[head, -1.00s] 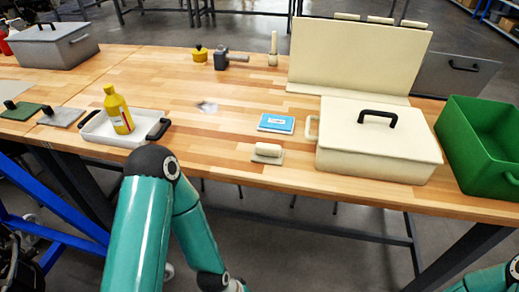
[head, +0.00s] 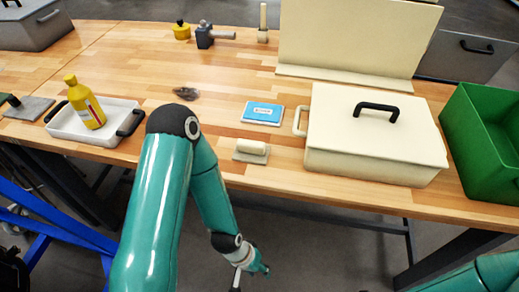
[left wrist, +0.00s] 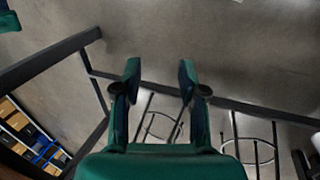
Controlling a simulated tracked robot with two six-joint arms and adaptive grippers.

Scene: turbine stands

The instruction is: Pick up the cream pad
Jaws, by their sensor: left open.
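The cream pad (head: 251,151) is a small flat plate with a rounded cream handle on top. It lies near the front edge of the wooden table in the head view. My left gripper (head: 250,277) is low in the head view, below and in front of the table edge, well apart from the pad. In the left wrist view the left gripper (left wrist: 160,75) has its two fingers spread with nothing between them. The pad does not show in that view. Only a link of my right arm shows at the lower right; its gripper is out of view.
A blue-and-white box (head: 262,113) lies just behind the pad. A cream case (head: 375,145) with a black handle stands to its right, a green bin (head: 490,140) beyond. A white tray (head: 75,128) holding a yellow bottle (head: 86,102) is at left. Stools (left wrist: 160,120) stand below.

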